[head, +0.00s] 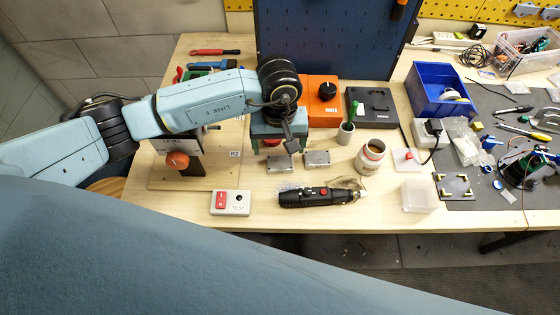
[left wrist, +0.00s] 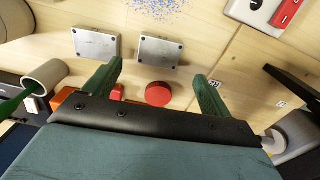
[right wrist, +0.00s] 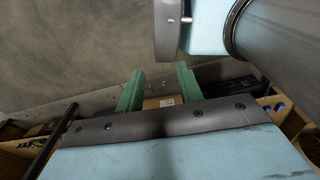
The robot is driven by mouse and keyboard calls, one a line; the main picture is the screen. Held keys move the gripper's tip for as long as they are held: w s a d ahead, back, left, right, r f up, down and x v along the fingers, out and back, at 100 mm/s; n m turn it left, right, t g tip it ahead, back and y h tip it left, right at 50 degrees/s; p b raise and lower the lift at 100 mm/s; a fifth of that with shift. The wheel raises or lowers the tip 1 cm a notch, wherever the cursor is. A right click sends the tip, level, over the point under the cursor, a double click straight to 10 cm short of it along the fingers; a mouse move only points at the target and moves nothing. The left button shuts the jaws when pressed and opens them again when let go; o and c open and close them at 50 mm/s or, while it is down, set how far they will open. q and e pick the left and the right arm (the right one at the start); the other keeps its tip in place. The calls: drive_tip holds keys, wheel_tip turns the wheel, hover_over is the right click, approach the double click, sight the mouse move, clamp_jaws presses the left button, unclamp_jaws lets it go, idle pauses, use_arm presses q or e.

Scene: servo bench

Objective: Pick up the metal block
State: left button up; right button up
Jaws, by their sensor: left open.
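Two small grey metal blocks lie side by side on the wooden bench, one on the left (head: 280,163) and one on the right (head: 317,158). In the left wrist view the left one (left wrist: 160,51) shows nearer the middle and the other (left wrist: 96,43) further left. My left gripper (left wrist: 158,75) is open and empty, pointing down just behind the blocks. A red round part (left wrist: 158,94) shows between its fingers. The left gripper (head: 287,143) partly hides this spot in the head view. My right gripper (right wrist: 158,86) is open and empty, away from the blocks.
A black rotary tool (head: 315,196) and a TEST switch box (head: 231,202) lie in front. A jar (head: 371,157), orange box (head: 320,103) and blue bin (head: 438,92) stand nearby.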

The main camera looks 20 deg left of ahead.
sight(280, 162)
use_arm(q)
drive_tip(key=shift+s+d+f+p, duration=0.1)
drive_tip(key=shift+s+f+p, duration=0.1)
drive_tip(key=shift+f, duration=0.3)
drive_tip(key=shift+s+d+f+p, duration=0.1)
drive_tip(key=shift+f+p, duration=0.1)
drive_tip(key=shift+f, duration=0.25)
wheel_tip(280, 162, down, 2)
drive_tip(key=shift+f, duration=0.7)
drive_tip(key=c, duration=1.1)
use_arm(e)
drive_tip(key=shift+w+r, duration=0.6)
drive_tip(key=shift+w, duration=0.15)
